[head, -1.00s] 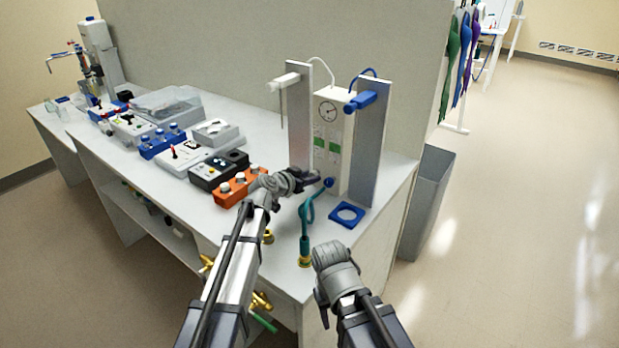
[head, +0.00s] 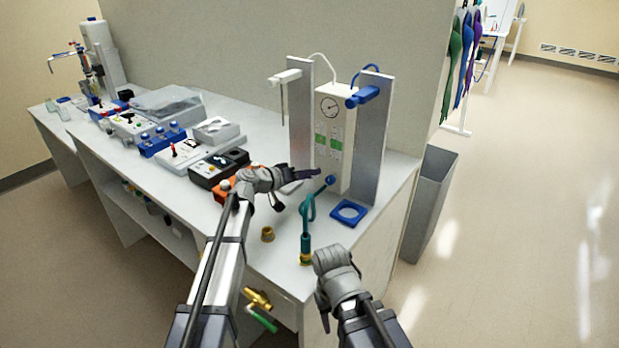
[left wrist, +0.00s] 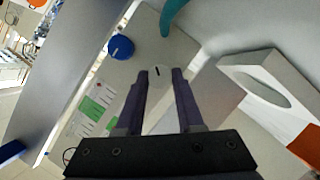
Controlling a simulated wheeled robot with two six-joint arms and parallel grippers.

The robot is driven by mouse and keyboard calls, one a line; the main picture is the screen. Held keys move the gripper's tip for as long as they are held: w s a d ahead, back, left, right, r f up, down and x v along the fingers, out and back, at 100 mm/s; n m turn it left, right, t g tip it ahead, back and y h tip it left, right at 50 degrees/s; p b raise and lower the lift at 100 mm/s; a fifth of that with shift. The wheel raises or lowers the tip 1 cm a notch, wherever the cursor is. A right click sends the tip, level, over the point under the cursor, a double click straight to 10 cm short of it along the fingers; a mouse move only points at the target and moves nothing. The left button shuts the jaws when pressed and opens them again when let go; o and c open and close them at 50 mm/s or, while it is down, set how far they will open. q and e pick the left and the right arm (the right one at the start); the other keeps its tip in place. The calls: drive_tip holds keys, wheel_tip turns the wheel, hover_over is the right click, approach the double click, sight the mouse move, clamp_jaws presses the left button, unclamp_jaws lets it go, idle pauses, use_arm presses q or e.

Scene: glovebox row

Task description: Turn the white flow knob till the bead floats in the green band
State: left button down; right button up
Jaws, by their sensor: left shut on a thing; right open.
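The white flow knob (left wrist: 158,73), with a dark pointer mark, sits between the fingertips of my left gripper (left wrist: 160,80) in the left wrist view. My left gripper is shut on it; in the head view it reaches the lower front of the white panel (head: 329,108) from the left (head: 318,173), and hides the knob. Two green bands (head: 320,140) (head: 335,145) show on the panel; they also show in the left wrist view (left wrist: 97,108). The bead is too small to make out. My right gripper (head: 325,318) is open and empty, low in front of the bench.
A blue knob (head: 330,180) with a teal hose (head: 306,215) is close beside the white knob. Grey uprights flank the panel, the right one (head: 370,140) near a blue square ring (head: 348,212). An orange block (head: 222,190) lies under my left forearm.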

use_arm(q)
drive_tip(key=shift+n+h, duration=0.3)
drive_tip(key=shift+n, duration=0.2)
idle(0.3)
drive_tip(key=c, duration=0.5)
unclamp_jaws()
drive_tip(key=shift+c, duration=0.2)
drive_tip(key=shift+p+v, duration=0.75)
drive_tip(key=shift+v, duration=3.15)
